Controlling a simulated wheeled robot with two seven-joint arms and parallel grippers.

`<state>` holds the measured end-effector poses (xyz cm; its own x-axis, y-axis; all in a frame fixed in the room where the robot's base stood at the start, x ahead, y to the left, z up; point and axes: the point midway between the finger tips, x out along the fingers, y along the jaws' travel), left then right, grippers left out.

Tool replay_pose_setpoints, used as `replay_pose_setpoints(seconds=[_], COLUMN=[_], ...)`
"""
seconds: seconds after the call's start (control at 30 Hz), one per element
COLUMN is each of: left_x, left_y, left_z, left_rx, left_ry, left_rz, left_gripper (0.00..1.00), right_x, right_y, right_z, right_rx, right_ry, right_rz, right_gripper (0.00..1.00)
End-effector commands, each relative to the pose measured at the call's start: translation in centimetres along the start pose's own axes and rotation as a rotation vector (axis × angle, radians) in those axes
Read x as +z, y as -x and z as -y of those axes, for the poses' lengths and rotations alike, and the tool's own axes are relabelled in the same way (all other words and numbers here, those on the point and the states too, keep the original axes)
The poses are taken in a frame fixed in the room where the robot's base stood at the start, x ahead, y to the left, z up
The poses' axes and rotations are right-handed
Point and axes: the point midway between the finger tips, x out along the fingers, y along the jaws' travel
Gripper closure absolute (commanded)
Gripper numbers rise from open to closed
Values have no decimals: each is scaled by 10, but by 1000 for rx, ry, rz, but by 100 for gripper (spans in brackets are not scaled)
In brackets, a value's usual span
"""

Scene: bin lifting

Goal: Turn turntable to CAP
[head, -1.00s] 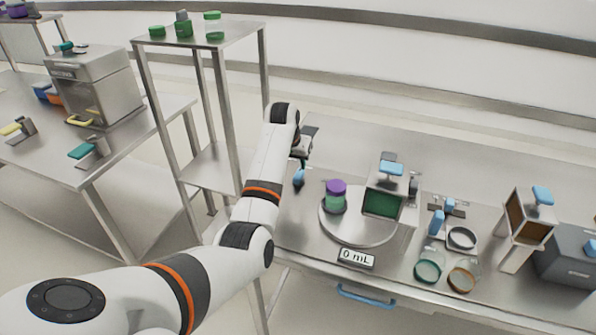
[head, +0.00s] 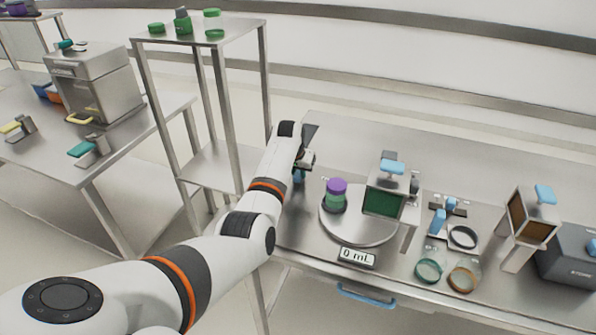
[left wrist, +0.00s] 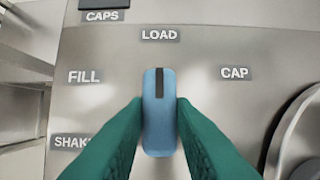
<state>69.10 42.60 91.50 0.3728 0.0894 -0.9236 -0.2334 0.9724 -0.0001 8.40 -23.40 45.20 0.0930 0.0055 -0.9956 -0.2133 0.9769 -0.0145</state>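The round steel turntable (head: 365,230) lies on the bench in the head view. It carries a green jar with a purple lid (head: 336,193). Its blue knob (left wrist: 159,80) fills the middle of the left wrist view, and its black mark points up at LOAD. The CAP label (left wrist: 235,72) is to its upper right, FILL to its left. The teal fingers of my left gripper (left wrist: 159,112) lie on both sides of the knob, very close to it. I cannot tell whether they touch it. In the head view my left gripper (head: 303,165) is over the knob, largely hidden by my arm.
A filling station with a green window (head: 383,204) stands at the turntable's right. A "0 mL" display (head: 357,257) is in front. Round holders (head: 429,270) and a brown-windowed box (head: 528,217) are farther right. A tall rack (head: 203,35) stands behind left.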

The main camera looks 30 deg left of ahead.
Motion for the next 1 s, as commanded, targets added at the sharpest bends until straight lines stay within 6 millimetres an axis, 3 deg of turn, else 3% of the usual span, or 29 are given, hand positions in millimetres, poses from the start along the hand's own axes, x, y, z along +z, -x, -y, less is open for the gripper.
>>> replay_pose_setpoints(seconds=[0.03,0.13,0.57,0.8,1.0], left_x=[0,0,0,0,0], left_y=[0,0,1,0,-2], left_z=[0,0,-2,-4,-4], left_rx=[0,0,-37,-109,-183], left_ry=[0,0,-91,-266,-441], left_rz=[0,0,-2,-2,-1], left_gripper=[86,100,100,100,100], right_x=[-1,-1,-1,-1,-2], right_y=[0,0,6,10,2], right_z=[-1,-2,-1,0,2], right_rx=[1,2,1,0,-2], right_ry=[-1,-1,-1,-1,0], right_rz=[-2,-2,-3,-3,-3], right_gripper=[100,100,100,100,100])
